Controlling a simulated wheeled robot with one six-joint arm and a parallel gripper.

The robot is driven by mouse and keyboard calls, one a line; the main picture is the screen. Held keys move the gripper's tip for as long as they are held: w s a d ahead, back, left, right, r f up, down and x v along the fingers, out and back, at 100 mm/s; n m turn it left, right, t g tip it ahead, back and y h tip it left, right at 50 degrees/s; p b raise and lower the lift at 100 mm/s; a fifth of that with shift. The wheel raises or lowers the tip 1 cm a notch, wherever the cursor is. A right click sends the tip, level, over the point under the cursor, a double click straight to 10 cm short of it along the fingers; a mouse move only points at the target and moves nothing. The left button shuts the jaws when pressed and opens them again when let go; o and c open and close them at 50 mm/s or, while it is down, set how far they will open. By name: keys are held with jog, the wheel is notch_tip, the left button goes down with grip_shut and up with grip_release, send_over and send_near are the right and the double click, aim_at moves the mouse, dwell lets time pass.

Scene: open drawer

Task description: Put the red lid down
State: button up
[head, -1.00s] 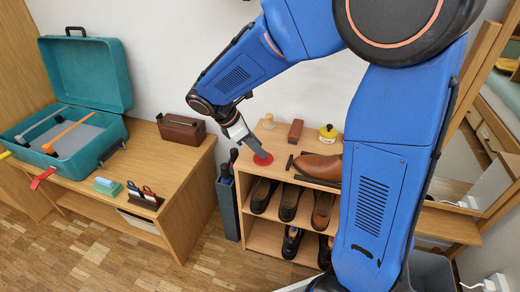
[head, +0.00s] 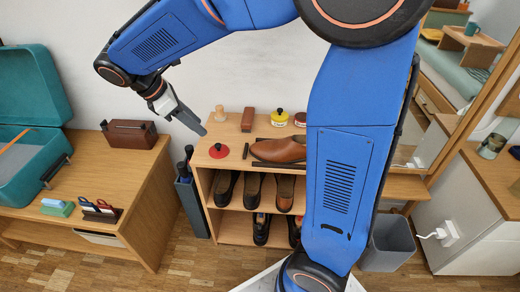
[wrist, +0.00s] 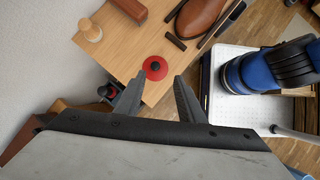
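The red lid (head: 219,151), a flat disc with a dark knob, lies on the top board of the shoe shelf (head: 232,133), near its left front corner. It also shows in the wrist view (wrist: 155,68), knob up, beyond my fingertips. My gripper (head: 199,127) is above and to the left of the lid in the head view, apart from it. In the wrist view my gripper (wrist: 160,80) has its two fingers spread with nothing between them.
On the shelf top stand a brown shoe (head: 279,149), a brush (head: 248,119), a wooden knob (head: 220,113), a yellow tin (head: 279,118) and a small red item (head: 300,119). A bench with a teal case (head: 30,85) stands to the left. Dark bars lie beside the shoe.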

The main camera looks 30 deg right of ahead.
jog(key=s+d+m+t+y, duration=0.1)
jog(key=s+d+m+y, duration=0.1)
jog(key=s+d+m, duration=0.2)
jog(key=s+d+f+m+t+y, duration=0.1)
jog(key=s+d+m+t+y, duration=0.1)
jog(key=s+d+m, duration=0.2)
jog(key=s+d+m+t+y, duration=0.1)
jog(key=s+d+m+y, duration=0.1)
jog(key=s+d+m, duration=0.3)
jog(key=s+m, duration=0.4)
jog(key=s, duration=0.5)
jog(key=shift+s+f+t, duration=0.2)
jog(key=shift+s+t, duration=0.2)
